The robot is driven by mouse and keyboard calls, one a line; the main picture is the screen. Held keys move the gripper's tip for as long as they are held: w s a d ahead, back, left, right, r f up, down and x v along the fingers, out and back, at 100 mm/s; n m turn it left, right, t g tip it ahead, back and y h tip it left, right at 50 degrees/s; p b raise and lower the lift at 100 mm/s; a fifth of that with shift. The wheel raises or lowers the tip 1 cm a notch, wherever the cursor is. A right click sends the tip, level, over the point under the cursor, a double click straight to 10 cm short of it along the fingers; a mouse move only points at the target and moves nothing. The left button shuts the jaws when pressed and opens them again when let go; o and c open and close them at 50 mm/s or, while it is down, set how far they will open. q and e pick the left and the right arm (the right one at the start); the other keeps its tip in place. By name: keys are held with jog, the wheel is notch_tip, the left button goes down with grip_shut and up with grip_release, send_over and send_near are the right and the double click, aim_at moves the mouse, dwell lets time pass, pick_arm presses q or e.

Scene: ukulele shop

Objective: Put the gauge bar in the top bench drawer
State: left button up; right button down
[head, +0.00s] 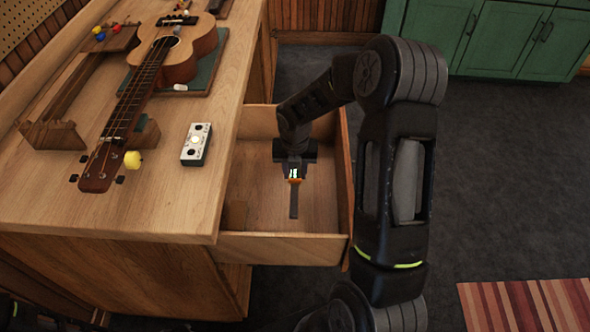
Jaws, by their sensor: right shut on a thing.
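The top bench drawer (280,247) is pulled open on the right side of the workbench. My right gripper (294,177) reaches down into the drawer, with its jaws shut on the gauge bar (293,205). The gauge bar is a thin dark strip that points toward the drawer's near wall. The end in the jaws is hidden. I cannot tell whether the bar touches the drawer floor. My left gripper is not in view.
The workbench (170,205) holds a ukulele (187,58) on a wooden support and a small white box with knobs (196,144). Green cabinets (510,45) stand at the back right. A striped rug (525,305) lies at lower right, with open dark floor around it.

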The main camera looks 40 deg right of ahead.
notch_tip(320, 180, down, 2)
jog(key=shift+f+b, duration=0.1)
jog(key=shift+b, duration=0.6)
jog(key=shift+f+b, duration=1.25)
jog(key=shift+f, duration=0.85)
jog(key=c, duration=0.9)
grip_release()
jog(key=shift+o, duration=1.2)
